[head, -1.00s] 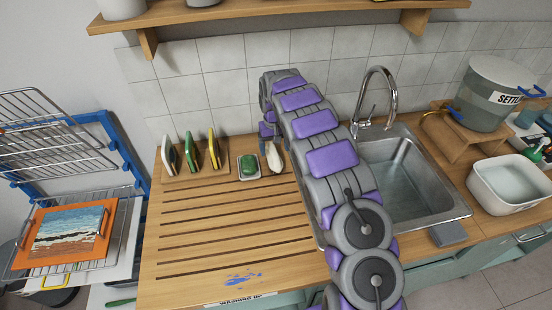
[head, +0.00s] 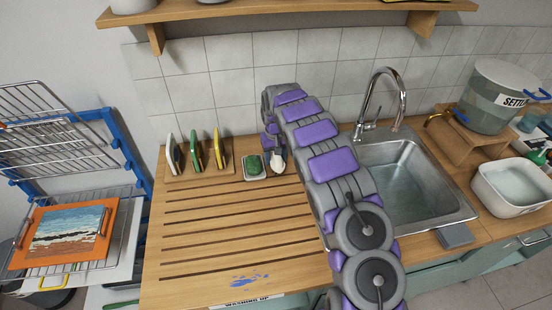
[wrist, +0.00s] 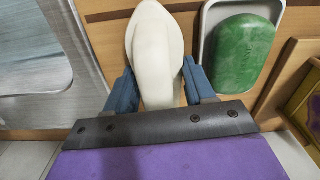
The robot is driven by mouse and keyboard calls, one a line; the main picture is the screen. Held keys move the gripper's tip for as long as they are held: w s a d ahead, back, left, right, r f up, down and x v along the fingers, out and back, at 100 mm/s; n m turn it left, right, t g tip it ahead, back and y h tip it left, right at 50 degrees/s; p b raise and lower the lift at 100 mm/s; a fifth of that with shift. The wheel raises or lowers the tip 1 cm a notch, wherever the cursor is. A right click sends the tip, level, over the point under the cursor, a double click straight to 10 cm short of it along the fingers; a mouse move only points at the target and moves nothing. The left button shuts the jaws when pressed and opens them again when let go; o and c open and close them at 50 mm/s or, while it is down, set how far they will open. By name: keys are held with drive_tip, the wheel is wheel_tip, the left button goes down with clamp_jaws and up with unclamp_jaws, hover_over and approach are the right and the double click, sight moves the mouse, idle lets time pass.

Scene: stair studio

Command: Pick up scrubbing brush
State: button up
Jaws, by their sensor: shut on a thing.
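The scrubbing brush, with a smooth cream-white body (wrist: 154,45), stands out between the blue fingers of my gripper (wrist: 160,88) in the wrist view. My gripper is shut on it, one finger on each side. In the head view the pale brush (head: 277,165) shows at the back of the wooden drainboard, just below my gripper (head: 272,150) and right of a green soap. The brush's underside and bristles are hidden, and I cannot tell whether it still touches the board.
The green soap (wrist: 240,52) lies in a pale dish close beside the brush. A tiled wall is close behind. The sink (head: 400,185) and faucet (head: 385,95) are right of my arm. The slatted drainboard (head: 225,215) is mostly clear.

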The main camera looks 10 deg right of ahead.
drive_tip(key=shift+d, duration=0.95)
drive_tip(key=c, duration=0.5)
drive_tip(key=shift+a+r, duration=0.3)
drive_tip(key=shift+a, duration=0.3)
drive_tip(key=shift+a+r, duration=0.15)
drive_tip(key=shift+r, duration=0.2)
drive_tip(key=shift+s+d+r+p, duration=0.2)
drive_tip(key=shift+d+r+p, duration=0.15)
drive_tip(key=shift+r, duration=0.3)
drive_tip(key=shift+s+d+r+p, duration=0.2)
drive_tip(key=shift+d+r+p, duration=0.15)
drive_tip(key=shift+r, duration=0.25)
drive_tip(key=s+d, duration=0.2)
drive_tip(key=s, duration=0.2)
drive_tip(key=s+d+p, duration=0.1)
drive_tip(key=s+d, duration=0.1)
drive_tip(key=s, duration=0.2)
drive_tip(key=s+d+r+p, duration=0.1)
drive_tip(key=s+d, duration=0.1)
drive_tip(key=s, duration=0.2)
drive_tip(key=shift+s+r, duration=0.1)
drive_tip(key=shift+s, duration=0.25)
drive_tip(key=shift+s+d, duration=0.1)
drive_tip(key=shift+s, duration=0.35)
